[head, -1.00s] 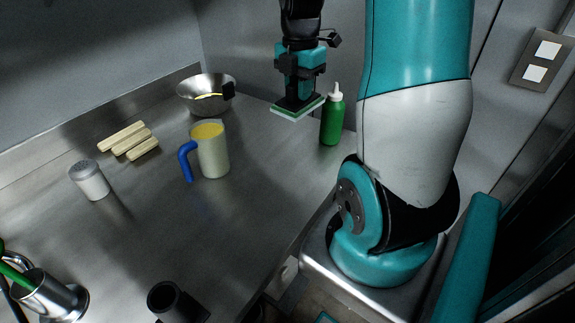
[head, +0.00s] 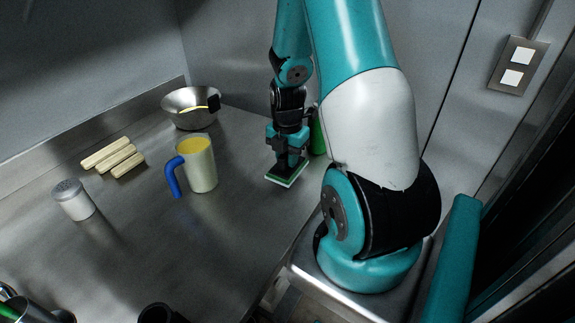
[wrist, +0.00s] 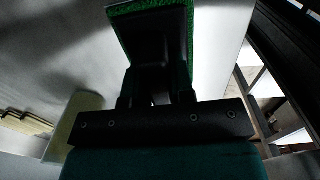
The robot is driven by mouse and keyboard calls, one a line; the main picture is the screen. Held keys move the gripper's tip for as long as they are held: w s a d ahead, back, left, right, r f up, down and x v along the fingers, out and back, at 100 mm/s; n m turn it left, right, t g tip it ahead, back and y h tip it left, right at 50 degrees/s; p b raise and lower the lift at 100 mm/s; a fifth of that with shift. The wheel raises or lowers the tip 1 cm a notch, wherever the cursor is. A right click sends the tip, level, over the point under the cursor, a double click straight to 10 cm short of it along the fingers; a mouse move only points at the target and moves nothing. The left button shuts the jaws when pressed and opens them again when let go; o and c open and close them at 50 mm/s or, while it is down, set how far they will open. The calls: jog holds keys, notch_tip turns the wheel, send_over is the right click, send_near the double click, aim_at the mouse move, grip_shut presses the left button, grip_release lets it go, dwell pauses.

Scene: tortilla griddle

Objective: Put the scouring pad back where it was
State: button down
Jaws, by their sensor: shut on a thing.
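The scouring pad (head: 287,181) is a flat green and pale rectangle with a dark holder on top. My gripper (head: 289,160) is shut on that holder, with the pad below its fingers. The pad lies level at or just above the counter, right of the mug; I cannot tell whether it touches. In the wrist view, my gripper (wrist: 155,92) reaches the dark holder, and the green edge of the pad (wrist: 187,28) shows beyond it.
A cream mug (head: 201,170) with a blue handle stands left of the pad. A green bottle (head: 318,138) is partly hidden behind my arm.

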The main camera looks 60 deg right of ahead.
jog(key=shift+f, duration=1.55)
jog(key=shift+f, duration=0.2)
jog(key=c, duration=1)
grip_release()
jog(key=shift+r, duration=0.2)
